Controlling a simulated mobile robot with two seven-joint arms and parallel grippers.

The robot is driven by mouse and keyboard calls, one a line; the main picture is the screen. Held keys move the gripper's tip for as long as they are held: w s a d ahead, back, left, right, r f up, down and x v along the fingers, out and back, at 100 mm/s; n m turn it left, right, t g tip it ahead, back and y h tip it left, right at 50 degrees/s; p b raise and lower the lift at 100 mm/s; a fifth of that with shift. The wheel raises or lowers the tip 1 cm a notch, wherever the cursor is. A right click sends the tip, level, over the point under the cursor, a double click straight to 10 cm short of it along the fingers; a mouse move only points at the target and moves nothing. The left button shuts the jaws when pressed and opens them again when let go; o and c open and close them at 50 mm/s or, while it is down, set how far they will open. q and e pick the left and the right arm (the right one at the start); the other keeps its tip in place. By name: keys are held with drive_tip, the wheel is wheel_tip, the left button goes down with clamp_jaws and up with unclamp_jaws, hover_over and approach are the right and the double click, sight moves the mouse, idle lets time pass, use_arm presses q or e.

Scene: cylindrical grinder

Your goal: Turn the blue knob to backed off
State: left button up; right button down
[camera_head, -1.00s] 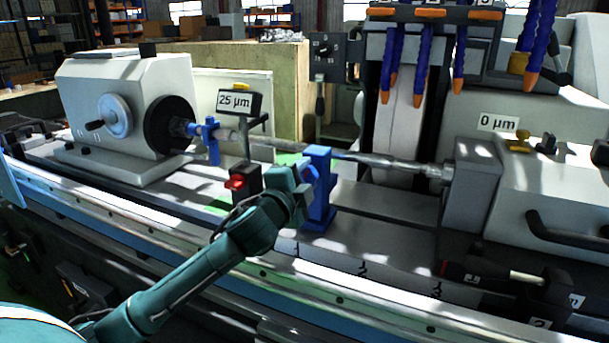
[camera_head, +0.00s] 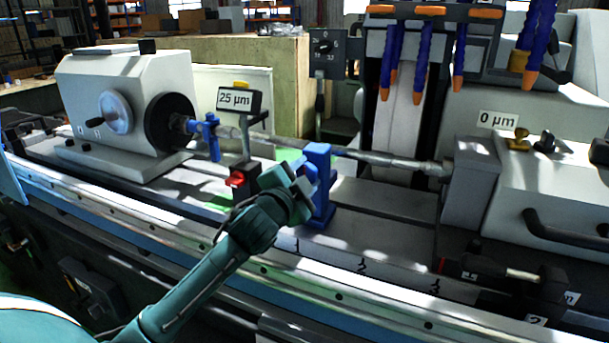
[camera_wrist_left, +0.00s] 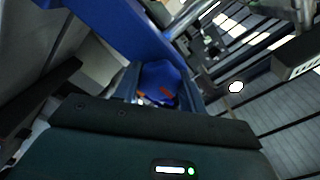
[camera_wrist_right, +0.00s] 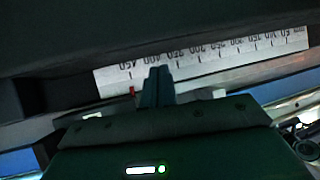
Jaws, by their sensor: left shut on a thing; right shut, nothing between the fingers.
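The blue knob (camera_wrist_left: 162,84) shows in the left wrist view between the two fingers of my left gripper (camera_wrist_left: 165,92). It has orange-red marks on its face. My left gripper is shut on it. In the head view my left gripper (camera_head: 306,184) is at the front of the blue steady rest (camera_head: 318,160) and hides the knob. The steady rest stands under the long grey workpiece (camera_head: 370,157). My right gripper (camera_wrist_right: 158,72) is shut and empty in the right wrist view, in front of a white scale strip (camera_wrist_right: 205,58). It does not show in the head view.
A display reading 25 µm (camera_head: 234,99) and a red-topped black block (camera_head: 240,180) stand left of my left gripper. The white headstock (camera_head: 100,95) is at the left, the tailstock (camera_head: 470,185) at the right. Blue coolant hoses (camera_head: 459,60) hang above.

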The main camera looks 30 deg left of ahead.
use_arm(q)
drive_tip(key=o, duration=1)
drive_tip(key=s, duration=0.4)
drive_tip(key=s+b, duration=0.1)
drive_tip(key=s, duration=0.3)
drive_tip(key=s+b, duration=0.1)
drive_tip(key=s, duration=0.4)
drive_tip(key=shift+d, duration=0.4)
drive_tip(key=shift+s, duration=0.1)
use_arm(e)
drive_tip(key=shift+a+f+y, duration=0.2)
drive_tip(key=shift+a+y, duration=0.1)
drive_tip(key=shift+d+f, duration=0.1)
